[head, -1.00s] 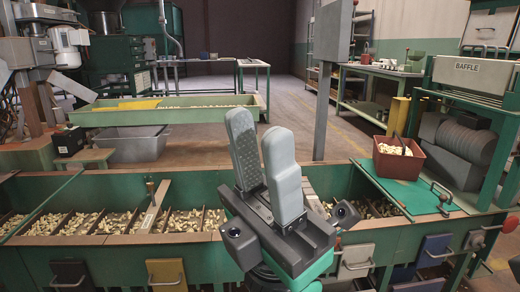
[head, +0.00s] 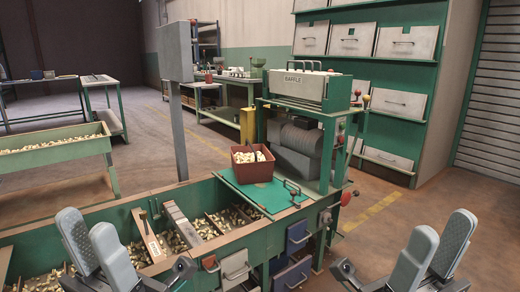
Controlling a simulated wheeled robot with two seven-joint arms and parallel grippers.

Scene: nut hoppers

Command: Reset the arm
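My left gripper (head: 87,222) is at the lower left, fingers pointing up, in front of the long green hopper trough (head: 122,204). Its two grey fingers stand apart with nothing between them. My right gripper (head: 443,224) is at the lower right, over the floor to the right of the trough. Its fingers also stand apart and hold nothing. The lower parts of both grippers are cut off by the picture's bottom edge.
A red-brown bin of nuts (head: 253,171) sits on a green lid (head: 262,196) on the trough. The baffle machine (head: 307,90) stands behind it. A grey post (head: 177,120) rises beyond the trough. Open floor (head: 375,235) lies at the right.

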